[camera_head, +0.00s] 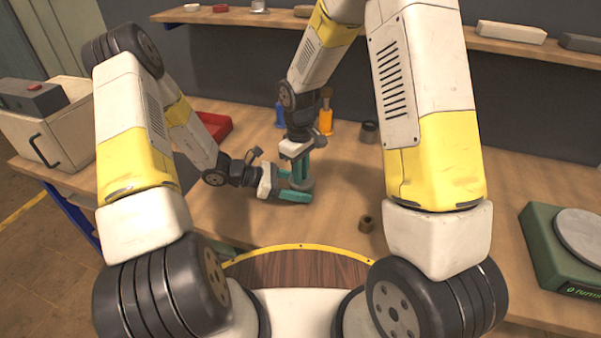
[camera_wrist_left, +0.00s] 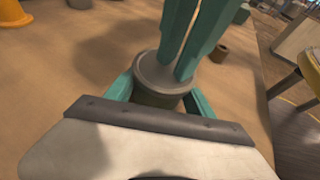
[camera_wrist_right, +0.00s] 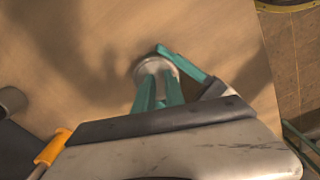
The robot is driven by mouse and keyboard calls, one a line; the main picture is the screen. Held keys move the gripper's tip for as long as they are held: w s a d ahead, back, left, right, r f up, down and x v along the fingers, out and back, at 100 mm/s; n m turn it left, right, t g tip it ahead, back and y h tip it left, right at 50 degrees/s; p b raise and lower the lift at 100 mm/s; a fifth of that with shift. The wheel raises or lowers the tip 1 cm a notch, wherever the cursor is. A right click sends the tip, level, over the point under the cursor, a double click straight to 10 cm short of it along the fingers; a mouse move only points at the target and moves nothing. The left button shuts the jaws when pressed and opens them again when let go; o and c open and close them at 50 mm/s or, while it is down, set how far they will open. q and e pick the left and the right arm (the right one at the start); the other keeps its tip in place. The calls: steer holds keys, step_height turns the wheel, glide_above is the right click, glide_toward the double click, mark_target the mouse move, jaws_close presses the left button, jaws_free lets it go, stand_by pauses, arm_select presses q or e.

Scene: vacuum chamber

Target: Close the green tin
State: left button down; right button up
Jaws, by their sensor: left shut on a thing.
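The green tin (camera_wrist_left: 157,98) is a small dark olive cylinder standing on the wooden table. Its grey round lid (camera_wrist_left: 150,72) is on top and looks level. In the left wrist view, the teal fingers of my left gripper (camera_wrist_left: 160,100) are on both sides of the tin, shut on it. My right gripper (camera_head: 301,176) points down from above, its teal fingertips close together at the top of the lid. Whether they grip any part of the lid is hidden. In the right wrist view the lid (camera_wrist_right: 140,70) lies beneath those fingertips.
A green scale (camera_head: 548,250) is far right. The table between is clear.

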steer(key=shift+r, duration=2.05)
steer(key=o, duration=0.6)
steer(key=shift+c, duration=0.2)
step_height(320, 180, up, 12)
steer(key=shift+s+a, duration=0.1)
